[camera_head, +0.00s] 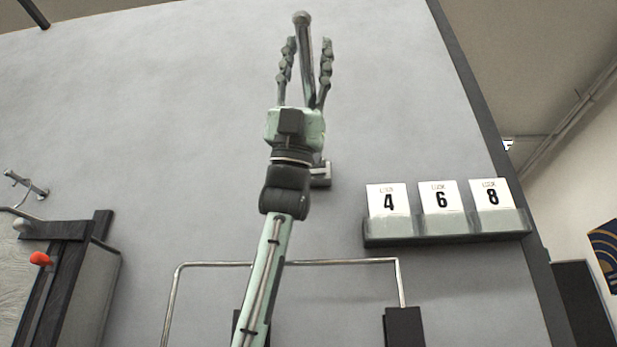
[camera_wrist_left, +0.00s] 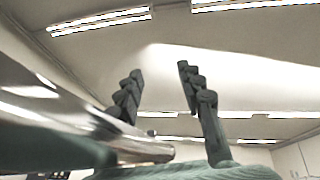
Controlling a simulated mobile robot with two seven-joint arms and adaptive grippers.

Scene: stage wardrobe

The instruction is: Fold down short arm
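A metal rod with a rounded tip (camera_head: 303,50), which looks like the short arm, stands nearly upright in front of the grey wall. Its lower part is hidden behind my gripper; a small bracket (camera_head: 322,176) shows on the wall below. My left gripper (camera_head: 307,42) points upward, its two fingers apart, one on each side of the rod in the head view. In the left wrist view the fingers (camera_wrist_left: 160,72) are open with nothing between their tips. A shiny metal bar (camera_wrist_left: 70,105) there runs from the left to near the finger bases. I cannot tell whether it touches. My right gripper is out of view.
A dark rack (camera_head: 450,228) with number cards 4, 6 and 8 is on the wall at right. A thin metal rail (camera_head: 345,262) crosses below. At left are a dark box (camera_head: 85,285), an orange knob (camera_head: 40,259) and a small metal peg (camera_head: 27,185). Upper wall is bare.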

